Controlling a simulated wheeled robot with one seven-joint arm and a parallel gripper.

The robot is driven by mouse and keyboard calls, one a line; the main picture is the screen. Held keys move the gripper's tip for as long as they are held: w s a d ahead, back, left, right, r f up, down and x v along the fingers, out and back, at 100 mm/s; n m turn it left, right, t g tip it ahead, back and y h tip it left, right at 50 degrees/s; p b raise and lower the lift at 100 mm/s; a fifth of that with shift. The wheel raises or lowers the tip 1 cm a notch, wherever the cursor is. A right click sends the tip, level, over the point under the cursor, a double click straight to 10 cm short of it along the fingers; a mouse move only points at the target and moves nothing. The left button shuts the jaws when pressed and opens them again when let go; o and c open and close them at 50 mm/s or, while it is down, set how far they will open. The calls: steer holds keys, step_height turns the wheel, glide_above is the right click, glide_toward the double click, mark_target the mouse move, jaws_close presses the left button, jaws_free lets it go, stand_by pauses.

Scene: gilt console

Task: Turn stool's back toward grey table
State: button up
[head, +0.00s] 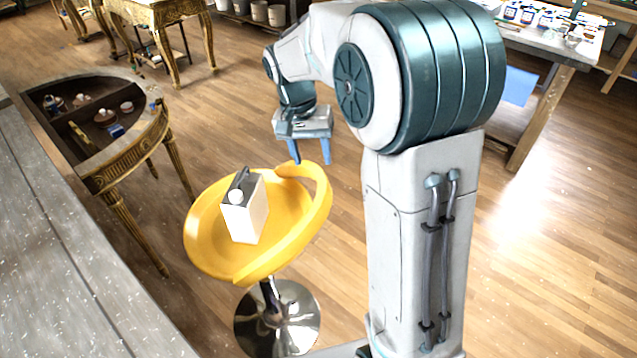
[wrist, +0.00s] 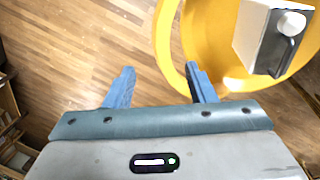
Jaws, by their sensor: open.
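The yellow stool (head: 205,241) has a round seat on a chrome pedestal. Its raised curved back (head: 318,213) is on the right side, facing away from the grey table (head: 55,245), which runs along the left edge. A white and dark carton with a white cap (head: 246,215) stands on the seat. My gripper (head: 312,157) is open and empty by the far end of the back. In the wrist view, the stool's back (wrist: 166,45) shows partly between the fingers of my gripper (wrist: 159,72), close to the right finger. I cannot tell whether they touch.
A gilt half-round console (head: 130,157) with small items inside stands left of the stool, its legs near the seat. A worktable with bottles (head: 550,48) is at the back right. The wooden floor (head: 560,230) is open at right.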

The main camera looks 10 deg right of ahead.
mark_target(321, 196)
steer(key=f, duration=0.4)
steer(key=d+f+p, duration=0.1)
steer(key=f, duration=0.4)
steer(key=d+f, duration=0.1)
steer(key=f, duration=0.4)
steer(key=shift+d+p, duration=0.15)
steer(key=shift+p, duration=0.15)
steer(key=shift+r, duration=0.1)
jaws_close()
